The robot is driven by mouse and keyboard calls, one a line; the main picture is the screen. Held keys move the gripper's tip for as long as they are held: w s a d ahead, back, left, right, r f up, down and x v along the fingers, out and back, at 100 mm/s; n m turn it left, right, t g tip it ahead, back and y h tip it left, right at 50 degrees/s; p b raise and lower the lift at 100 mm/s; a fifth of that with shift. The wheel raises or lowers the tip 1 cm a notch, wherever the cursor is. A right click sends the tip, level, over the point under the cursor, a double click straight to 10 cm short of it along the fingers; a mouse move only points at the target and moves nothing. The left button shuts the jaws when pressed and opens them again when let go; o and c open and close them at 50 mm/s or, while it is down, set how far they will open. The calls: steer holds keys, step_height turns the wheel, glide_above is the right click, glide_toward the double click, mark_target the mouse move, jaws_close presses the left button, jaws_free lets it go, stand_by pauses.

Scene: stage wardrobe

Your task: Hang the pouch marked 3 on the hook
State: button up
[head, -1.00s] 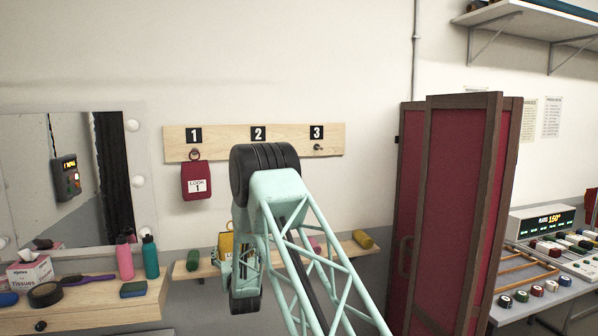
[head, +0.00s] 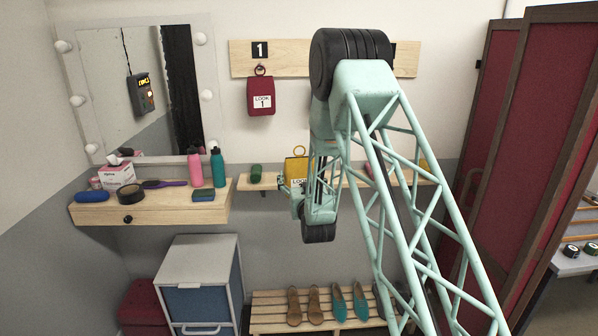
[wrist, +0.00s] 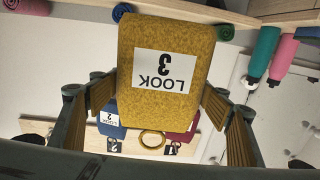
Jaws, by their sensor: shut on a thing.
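The yellow pouch marked 3 (head: 296,168) is in front of the narrow shelf in the head view, partly hidden by my arm. The wrist view shows it upside down, with its label "LOOK 3" and a yellow ring (wrist: 152,139) at its top. My gripper (wrist: 158,100) is shut on the pouch, one finger at each side. The wooden hook board (head: 243,62) is on the wall above.
A red pouch (head: 261,97) hangs under plate 1. A blue pouch marked 2 (wrist: 111,121) shows near plate 2 in the wrist view. The narrow shelf (head: 268,183) holds rolled cloths. Bottles and a tissue box (head: 118,176) stand left. A red folding screen (head: 545,130) stands right.

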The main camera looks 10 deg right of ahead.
steer(key=s+y+b, duration=0.1)
steer(key=s, duration=0.8)
steer(key=shift+a+r, duration=0.3)
steer(key=shift+s, duration=0.1)
